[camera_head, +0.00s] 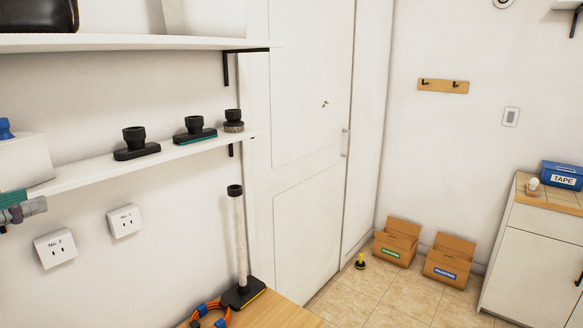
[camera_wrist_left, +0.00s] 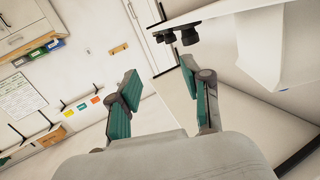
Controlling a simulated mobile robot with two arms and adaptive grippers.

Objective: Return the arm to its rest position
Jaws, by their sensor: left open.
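My left gripper (camera_head: 18,208) shows at the left edge of the head view, just at the lower shelf's left part. Only its teal pads and grey finger links show there; the rest of the arm is out of frame. In the left wrist view the two teal-padded fingers (camera_wrist_left: 160,70) stand well apart with nothing between them. My right gripper is in neither view.
The lower shelf (camera_head: 85,176) carries black-necked heads (camera_head: 136,148) and a white box (camera_head: 22,160). Below, a wooden top (camera_head: 275,312) holds an upright tool (camera_head: 241,245) and an orange cable (camera_head: 205,312). Cardboard boxes (camera_head: 397,242) stand on the tiled floor.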

